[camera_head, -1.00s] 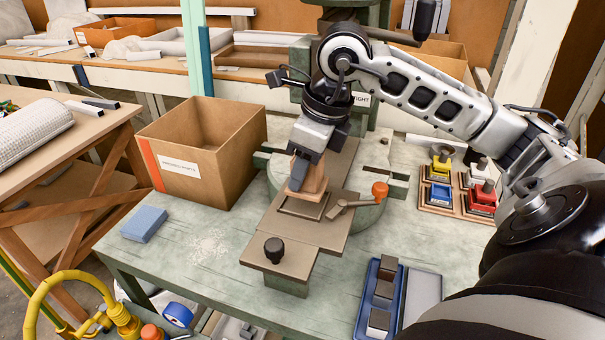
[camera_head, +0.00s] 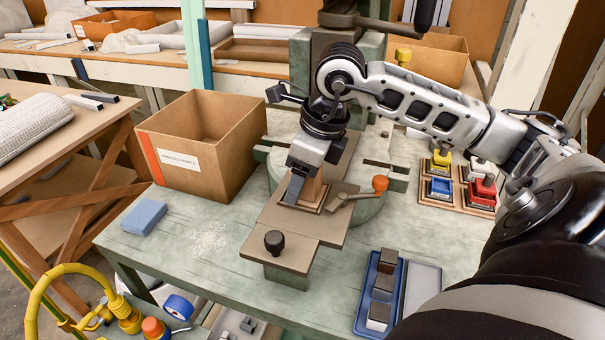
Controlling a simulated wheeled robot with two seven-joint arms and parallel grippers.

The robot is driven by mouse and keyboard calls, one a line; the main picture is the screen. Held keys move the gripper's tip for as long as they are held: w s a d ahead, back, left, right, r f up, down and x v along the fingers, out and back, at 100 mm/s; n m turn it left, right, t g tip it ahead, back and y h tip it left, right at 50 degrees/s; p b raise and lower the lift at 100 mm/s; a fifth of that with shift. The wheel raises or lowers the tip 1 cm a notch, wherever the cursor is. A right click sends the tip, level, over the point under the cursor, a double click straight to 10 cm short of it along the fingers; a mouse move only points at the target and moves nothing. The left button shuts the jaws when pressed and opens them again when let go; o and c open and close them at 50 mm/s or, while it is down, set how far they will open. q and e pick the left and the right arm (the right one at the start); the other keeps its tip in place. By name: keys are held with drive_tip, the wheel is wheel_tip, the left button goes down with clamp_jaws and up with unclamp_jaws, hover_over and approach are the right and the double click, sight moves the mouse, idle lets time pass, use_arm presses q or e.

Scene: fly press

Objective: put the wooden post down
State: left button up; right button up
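The wooden post (camera_head: 314,190) stands upright in the square frame (camera_head: 299,205) on the brown sliding plate of the press. My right gripper (camera_head: 298,187) comes down from above, with a dark finger against the post's near left side. The far finger is hidden, and the fingers seem closed around the post. The post's lower end looks level with the frame; its exact contact is hard to see. My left gripper is out of view.
A cardboard box (camera_head: 205,150) stands left of the press. A lever with an orange knob (camera_head: 380,183) is just right of the post. A black knob (camera_head: 274,241) is at the plate's front. A blue tray (camera_head: 365,318) holds metal blocks. A blue sponge (camera_head: 144,217) lies at left.

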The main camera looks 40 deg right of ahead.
sight(319, 195)
drive_tip(key=p+v, duration=0.1)
drive_tip(key=v, duration=1.1)
drive_tip(key=shift+r, duration=0.1)
